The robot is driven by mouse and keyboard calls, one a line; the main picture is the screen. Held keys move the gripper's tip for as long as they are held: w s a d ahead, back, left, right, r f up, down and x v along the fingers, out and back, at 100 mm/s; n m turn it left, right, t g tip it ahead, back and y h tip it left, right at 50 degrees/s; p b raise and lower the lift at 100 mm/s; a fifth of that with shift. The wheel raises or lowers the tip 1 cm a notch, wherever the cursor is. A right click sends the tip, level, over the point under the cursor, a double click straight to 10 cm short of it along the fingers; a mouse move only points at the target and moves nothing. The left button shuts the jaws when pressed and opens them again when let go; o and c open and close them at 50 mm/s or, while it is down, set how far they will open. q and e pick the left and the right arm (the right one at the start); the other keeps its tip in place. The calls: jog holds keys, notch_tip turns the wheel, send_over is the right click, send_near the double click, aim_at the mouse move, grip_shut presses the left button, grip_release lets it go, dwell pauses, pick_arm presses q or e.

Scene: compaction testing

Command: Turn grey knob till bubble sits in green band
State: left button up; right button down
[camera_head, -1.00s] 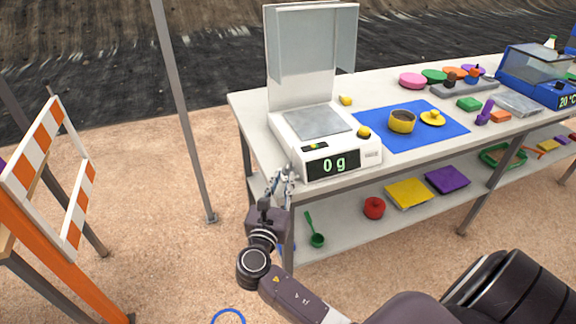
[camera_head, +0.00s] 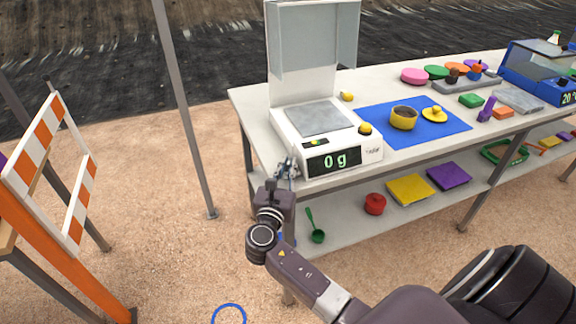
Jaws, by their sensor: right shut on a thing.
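A white scale (camera_head: 285,125) with a raised clear lid stands at the table's left end, its display (camera_head: 333,161) reading 0 g. A small dark level strip with a green-yellow patch (camera_head: 316,142) is on its front top; the bubble is too small to make out. My right gripper (camera_head: 286,167) is at the scale's front left corner, shut on the grey knob there. The fingers hide most of the knob. My left gripper is not in view.
A blue mat (camera_head: 440,139) with a yellow cup (camera_head: 403,118) and a yellow lid (camera_head: 435,115) lies right of the scale. The table's front edge is close to my right gripper. A lower shelf (camera_head: 335,220) holds a red pot (camera_head: 375,204) and a green ladle (camera_head: 315,232).

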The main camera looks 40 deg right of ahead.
jog(key=shift+w+a+m+g+h+b, duration=0.15)
jog(key=shift+m+g+h+b, duration=0.2)
jog(key=shift+m+g+h, duration=0.95)
jog(key=shift+m+g, duration=0.2)
jog(key=shift+g, duration=0.4)
jog(key=c, duration=2.3)
grip_release()
jog(key=shift+r, duration=0.1)
jog(key=shift+a, duration=0.1)
jog(key=v, duration=1.2)
